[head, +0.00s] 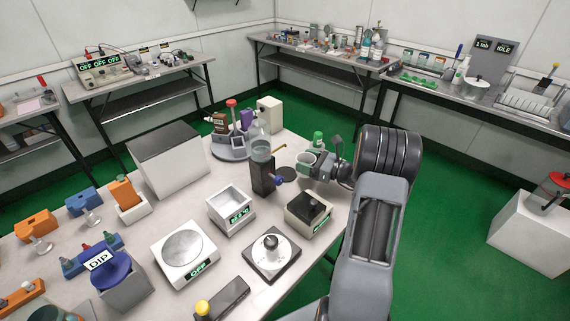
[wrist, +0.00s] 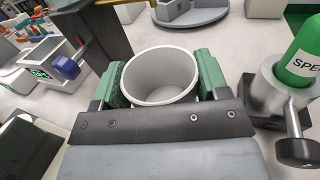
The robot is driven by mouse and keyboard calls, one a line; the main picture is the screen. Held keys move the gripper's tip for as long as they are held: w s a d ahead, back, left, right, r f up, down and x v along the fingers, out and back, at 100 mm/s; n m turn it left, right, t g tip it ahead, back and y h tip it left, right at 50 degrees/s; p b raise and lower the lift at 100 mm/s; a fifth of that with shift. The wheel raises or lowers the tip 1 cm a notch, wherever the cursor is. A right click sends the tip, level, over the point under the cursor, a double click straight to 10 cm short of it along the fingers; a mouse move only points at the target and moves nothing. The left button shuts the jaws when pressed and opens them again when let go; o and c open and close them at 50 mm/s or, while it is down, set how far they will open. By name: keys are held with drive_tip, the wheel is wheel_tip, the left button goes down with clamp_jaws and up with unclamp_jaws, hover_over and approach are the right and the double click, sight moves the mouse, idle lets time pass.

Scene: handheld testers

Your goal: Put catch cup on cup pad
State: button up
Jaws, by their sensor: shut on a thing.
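The catch cup (wrist: 160,78) is a pale grey, open-topped, empty cup. In the wrist view it sits between the green fingers of my gripper (wrist: 162,85), which is shut on its sides. I cannot make out the pad in the wrist view, and I cannot tell the cup's height above the table.
The black stand (head: 263,177) bears a clear vessel (head: 260,148) and a blue knob (head: 279,181). A green-topped bottle in a metal holder (wrist: 275,95) is close on the gripper's right. A grey round tray with bottles (head: 230,152) stands behind. A black-topped tester (head: 309,212) stands in front.

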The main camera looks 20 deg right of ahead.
drive_tip(key=x, duration=0.7)
drive_tip(key=shift+w+a, duration=0.2)
drive_tip(key=shift+a, duration=0.05)
drive_tip(key=shift+f, duration=1.75)
drive_tip(key=shift+f+b, duration=0.15)
drive_tip(key=shift+b, duration=0.2)
drive_tip(key=o, duration=1)
drive_tip(key=shift+c, duration=0.2)
drive_tip(key=shift+r+p, duration=0.25)
drive_tip(key=shift+p, duration=0.05)
drive_tip(key=v, duration=1.2)
drive_tip(key=shift+f, duration=0.1)
